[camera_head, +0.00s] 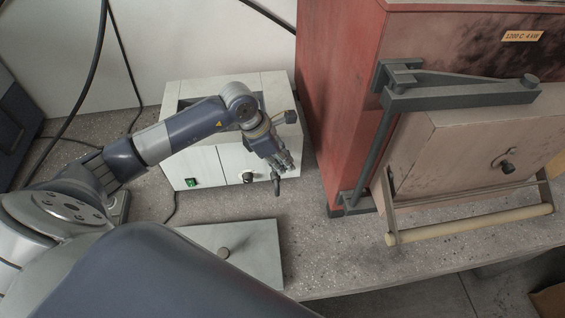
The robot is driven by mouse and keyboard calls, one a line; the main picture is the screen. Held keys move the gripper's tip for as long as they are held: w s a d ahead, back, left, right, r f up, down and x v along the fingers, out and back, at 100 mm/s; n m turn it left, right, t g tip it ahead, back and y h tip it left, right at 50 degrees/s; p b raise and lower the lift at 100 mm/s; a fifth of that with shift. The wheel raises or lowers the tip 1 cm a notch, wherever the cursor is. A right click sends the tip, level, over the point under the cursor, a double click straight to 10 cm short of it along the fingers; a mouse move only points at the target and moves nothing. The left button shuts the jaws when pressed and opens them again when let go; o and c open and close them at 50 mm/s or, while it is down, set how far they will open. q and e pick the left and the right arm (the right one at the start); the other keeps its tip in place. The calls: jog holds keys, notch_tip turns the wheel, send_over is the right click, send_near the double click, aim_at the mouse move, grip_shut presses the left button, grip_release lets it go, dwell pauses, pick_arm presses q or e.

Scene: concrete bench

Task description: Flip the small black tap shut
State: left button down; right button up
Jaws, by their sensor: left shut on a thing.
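The small black tap (277,187) is at the lower front right of a white bench-top box (212,165), partly hidden by my left gripper. My left gripper (284,167) reaches down from above at the box's front right corner, with its fingers shut on the tap. The fingers hide the upper part of the tap, so its exact lever angle is hard to tell. My right gripper is not in view.
The box has a green switch (191,183) and a dial (247,177) on its front. A large red furnace (337,90) with a wooden-handled door (470,225) stands close on the right.

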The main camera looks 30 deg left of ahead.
pick_arm(q)
jog(key=c, duration=1.6)
grip_release()
jog(key=shift+c, duration=0.2)
jog(key=v, duration=1.2)
jog(key=shift+w, duration=0.1)
